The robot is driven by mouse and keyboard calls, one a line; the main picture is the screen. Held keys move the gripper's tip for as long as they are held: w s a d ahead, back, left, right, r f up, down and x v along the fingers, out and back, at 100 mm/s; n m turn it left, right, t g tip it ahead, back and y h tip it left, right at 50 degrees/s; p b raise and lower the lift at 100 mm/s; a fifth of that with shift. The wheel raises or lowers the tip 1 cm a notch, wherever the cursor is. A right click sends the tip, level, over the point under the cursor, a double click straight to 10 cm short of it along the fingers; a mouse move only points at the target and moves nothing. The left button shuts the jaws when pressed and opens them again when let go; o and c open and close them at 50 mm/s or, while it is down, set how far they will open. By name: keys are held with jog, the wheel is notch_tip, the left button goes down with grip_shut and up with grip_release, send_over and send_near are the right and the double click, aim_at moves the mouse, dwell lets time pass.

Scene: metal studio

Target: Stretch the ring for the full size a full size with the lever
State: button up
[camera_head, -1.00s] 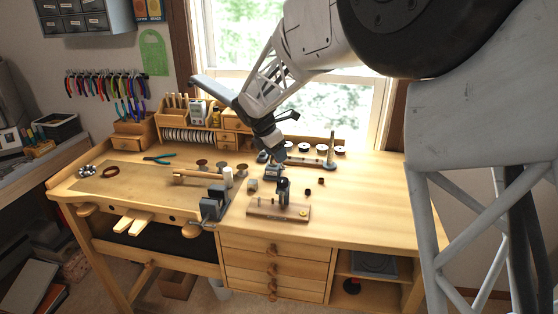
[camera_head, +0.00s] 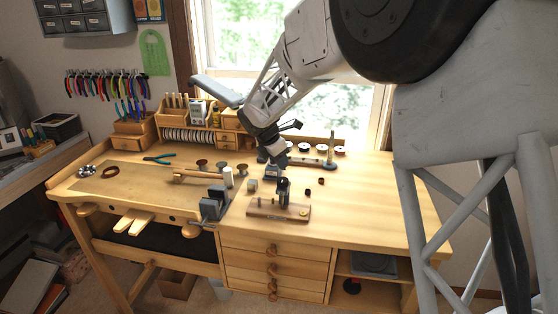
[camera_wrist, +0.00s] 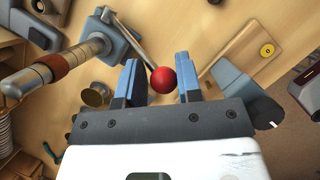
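The ring stretcher (camera_head: 272,170) stands on the bench below my gripper (camera_head: 273,146), which partly hides it in the head view. The knob appears between the two blue fingers of my gripper (camera_wrist: 159,62), nearer the right finger. The fingers are apart; contact with the knob cannot be told.
A wooden block with a dark upright tool (camera_head: 283,190) stands at the bench's front, with a vise (camera_head: 213,203) left of it. Several small dark pieces (camera_head: 321,181) lie to the right. A post on a stand (camera_head: 331,149) is behind. The right bench top is clear.

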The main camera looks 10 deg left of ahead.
jog(key=shift+d, duration=0.1)
grip_shut()
jog(key=shift+w+r+g, duration=0.4)
jog(key=shift+w+g, duration=0.2)
jog(key=shift+w+r, duration=0.5)
jog(key=shift+w, duration=0.05)
jog(key=o, duration=0.8)
grip_release()
jog(key=shift+f, duration=0.1)
jog(key=shift+v, duration=4)
